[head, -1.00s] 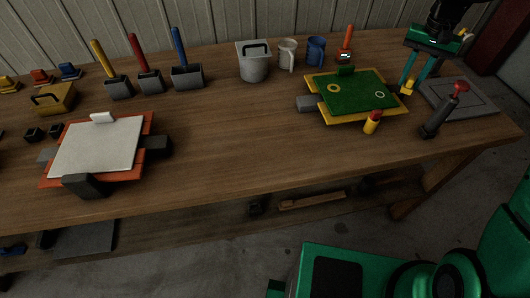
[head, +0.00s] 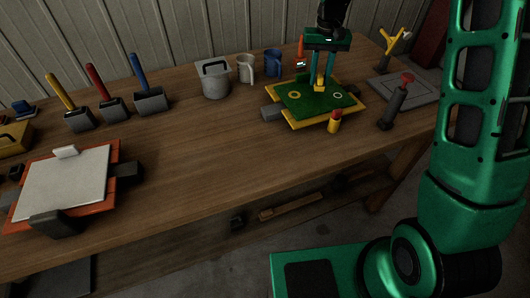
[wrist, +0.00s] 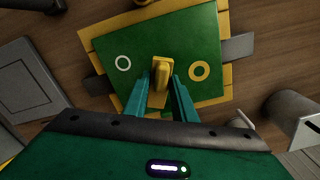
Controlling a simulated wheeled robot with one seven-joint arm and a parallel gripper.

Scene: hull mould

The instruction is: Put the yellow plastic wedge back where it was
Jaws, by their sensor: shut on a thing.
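The yellow plastic wedge (head: 319,82) is between the fingers of my gripper (head: 322,72), over the rear middle of a green board (head: 301,101) in a yellow frame (head: 326,121). In the wrist view, the wedge (wrist: 160,72) shows between the teal fingers of my gripper (wrist: 160,98), above the green board (wrist: 188,32). It lies between a white ring (wrist: 123,63) and a yellow ring (wrist: 199,71) marked on the board. I cannot tell whether the wedge touches the board. My gripper hides part of the board's rear edge.
A red-and-yellow piece (head: 334,121) stands at the frame's front edge. A grey pot (head: 213,78) and mugs stand to the left. A white-topped orange board (head: 66,184) is farther left.

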